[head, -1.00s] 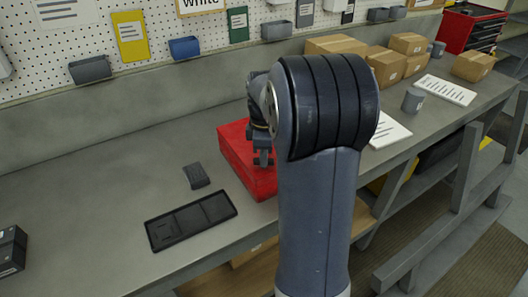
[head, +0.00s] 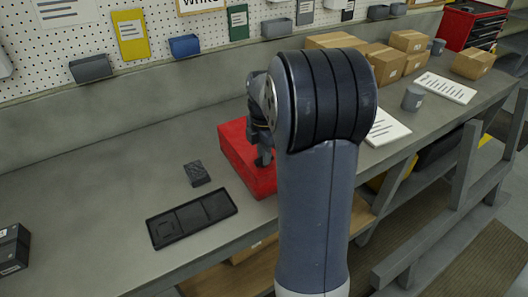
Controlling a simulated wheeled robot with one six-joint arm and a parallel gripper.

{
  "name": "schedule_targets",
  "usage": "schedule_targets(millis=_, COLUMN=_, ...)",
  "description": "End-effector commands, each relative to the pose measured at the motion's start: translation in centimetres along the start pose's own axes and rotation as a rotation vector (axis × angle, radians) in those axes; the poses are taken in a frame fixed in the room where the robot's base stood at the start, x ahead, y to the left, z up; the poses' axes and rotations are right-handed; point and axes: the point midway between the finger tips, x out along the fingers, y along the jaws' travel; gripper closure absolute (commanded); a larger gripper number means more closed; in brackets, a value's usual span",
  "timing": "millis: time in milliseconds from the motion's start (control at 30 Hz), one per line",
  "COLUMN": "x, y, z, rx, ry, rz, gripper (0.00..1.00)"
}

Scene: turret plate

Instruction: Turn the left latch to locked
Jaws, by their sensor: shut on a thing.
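A red block-shaped fixture (head: 234,147) sits on the workbench, left of my upright arm in the head view. My gripper (head: 262,161) points down over its top face at the right side, with the fingertips at or just above the surface. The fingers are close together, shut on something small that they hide. It is taken to be the left latch, but its shape and angle cannot be made out. My arm covers the fixture's right part, so no other latch shows.
A black compartmented tray (head: 192,218) and a small dark block (head: 197,173) lie left of the fixture. Cardboard boxes (head: 381,62), a grey mug (head: 412,98) and papers stand to the right. A pegboard wall (head: 150,33) runs behind. The bench's left part is mostly clear.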

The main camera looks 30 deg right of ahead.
Motion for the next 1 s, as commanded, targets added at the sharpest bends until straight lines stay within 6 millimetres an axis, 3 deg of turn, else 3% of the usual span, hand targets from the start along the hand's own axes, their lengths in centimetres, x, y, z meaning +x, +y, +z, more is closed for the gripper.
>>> schedule_targets(millis=433, x=-0.08, y=0.06, z=-0.02, rx=-0.01, ry=0.0, rz=0.002, gripper=1.0)
schedule_targets(millis=467, x=-0.08, y=0.06, z=-0.02, rx=-0.01, ry=0.0, rz=0.002, gripper=0.82)
schedule_targets(millis=700, x=-0.04, y=0.03, z=-0.01, rx=-0.009, ry=0.0, rz=0.001, gripper=0.63)
schedule_targets(millis=1000, x=-0.37, y=0.06, z=0.01, rx=-0.008, ry=-0.001, rz=0.002, gripper=0.63)
